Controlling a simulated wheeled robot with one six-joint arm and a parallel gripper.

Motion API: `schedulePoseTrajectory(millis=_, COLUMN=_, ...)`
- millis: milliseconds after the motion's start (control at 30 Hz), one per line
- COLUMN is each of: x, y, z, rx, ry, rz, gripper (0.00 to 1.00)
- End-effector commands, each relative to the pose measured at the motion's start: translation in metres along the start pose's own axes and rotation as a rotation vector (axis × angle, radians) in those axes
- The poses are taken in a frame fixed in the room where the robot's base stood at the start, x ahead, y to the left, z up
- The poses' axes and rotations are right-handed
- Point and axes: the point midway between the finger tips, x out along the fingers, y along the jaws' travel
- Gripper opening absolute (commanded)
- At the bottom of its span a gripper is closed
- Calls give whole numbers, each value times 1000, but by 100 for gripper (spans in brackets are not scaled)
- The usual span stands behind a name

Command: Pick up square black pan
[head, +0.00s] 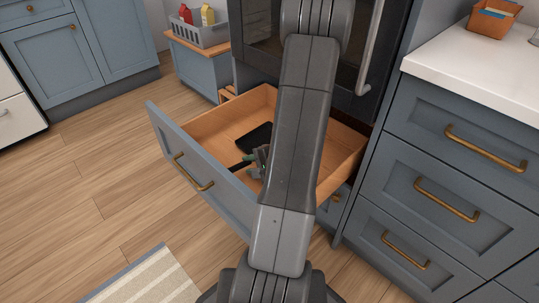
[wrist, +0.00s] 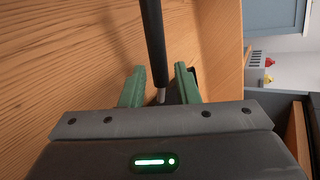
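The square black pan (head: 254,137) lies inside the open wooden drawer, partly hidden behind my arm in the head view. My gripper (head: 254,163) is down in the drawer beside the pan. In the wrist view a long black handle (wrist: 155,42) runs down between the two green fingers of my gripper (wrist: 160,85), with a metal piece at its lower end. The fingers stand apart on either side of the handle, with a small gap visible at each side. The pan's body is not clearly seen in the wrist view.
The drawer (head: 172,148) is pulled out below a dark oven (head: 265,30), its walls close around my gripper. Closed drawers (head: 455,150) stand at the right under a white counter (head: 480,65). A grey basket (head: 205,34) holds bottles at the back.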

Motion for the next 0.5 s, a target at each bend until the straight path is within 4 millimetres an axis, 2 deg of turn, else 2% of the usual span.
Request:
schedulePoseTrajectory(millis=300, x=44, y=4, z=3, rx=-2, ry=-2, rz=2, gripper=28)
schedulePoseTrajectory(millis=500, x=50, y=3, z=3, rx=1, ry=1, rz=1, gripper=28)
